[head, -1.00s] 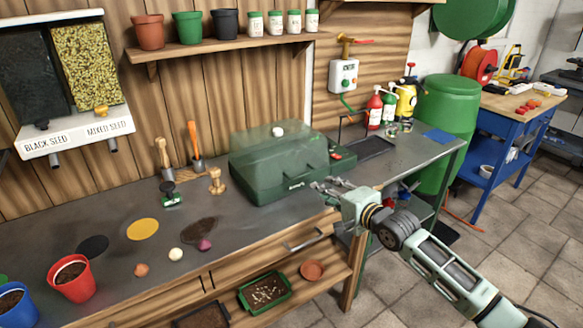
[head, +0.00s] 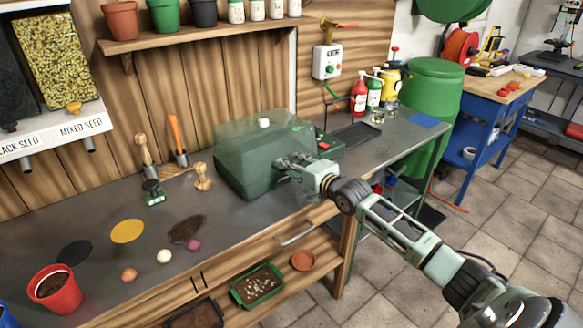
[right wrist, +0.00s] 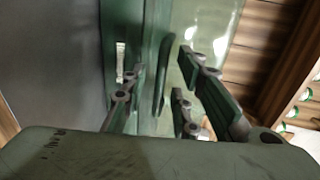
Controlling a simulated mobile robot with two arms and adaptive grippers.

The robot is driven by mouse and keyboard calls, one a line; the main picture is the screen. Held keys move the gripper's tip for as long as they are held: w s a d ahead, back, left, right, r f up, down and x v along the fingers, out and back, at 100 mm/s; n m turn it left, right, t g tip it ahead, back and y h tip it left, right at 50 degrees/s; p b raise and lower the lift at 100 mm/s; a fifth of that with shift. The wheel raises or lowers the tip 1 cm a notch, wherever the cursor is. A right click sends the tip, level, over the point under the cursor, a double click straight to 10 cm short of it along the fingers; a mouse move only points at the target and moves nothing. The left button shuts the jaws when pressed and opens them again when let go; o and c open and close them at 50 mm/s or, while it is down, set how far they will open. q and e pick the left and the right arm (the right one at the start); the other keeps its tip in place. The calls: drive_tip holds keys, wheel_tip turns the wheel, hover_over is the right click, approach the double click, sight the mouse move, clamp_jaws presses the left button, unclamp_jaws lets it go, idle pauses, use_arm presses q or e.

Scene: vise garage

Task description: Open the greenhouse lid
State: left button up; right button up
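The greenhouse (head: 236,181) stands on the workbench, a dark green base under a clear greenish lid (head: 236,140). The lid looks lowered on the base, with a small white knob (head: 264,122) on top. My right gripper (head: 284,164) is at the greenhouse's front right side, near the lid's edge. In the right wrist view the right gripper (right wrist: 160,85) has its fingers apart, with the green greenhouse edge (right wrist: 152,60) close before and between them. I cannot tell whether they touch it. My left gripper is not in view.
A black tray (head: 357,134) and spray bottles (head: 360,95) stand right of the greenhouse. A wooden stamp (head: 203,178) and hand tools (head: 176,140) are to its left. A shelf (head: 215,38) with pots hangs above. A drawer handle (head: 297,234) sticks out in front.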

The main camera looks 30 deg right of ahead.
drive_tip(key=shift+w, duration=0.15)
drive_tip(key=shift+f, duration=0.1)
drive_tip(key=c, duration=0.3)
clamp_jaws()
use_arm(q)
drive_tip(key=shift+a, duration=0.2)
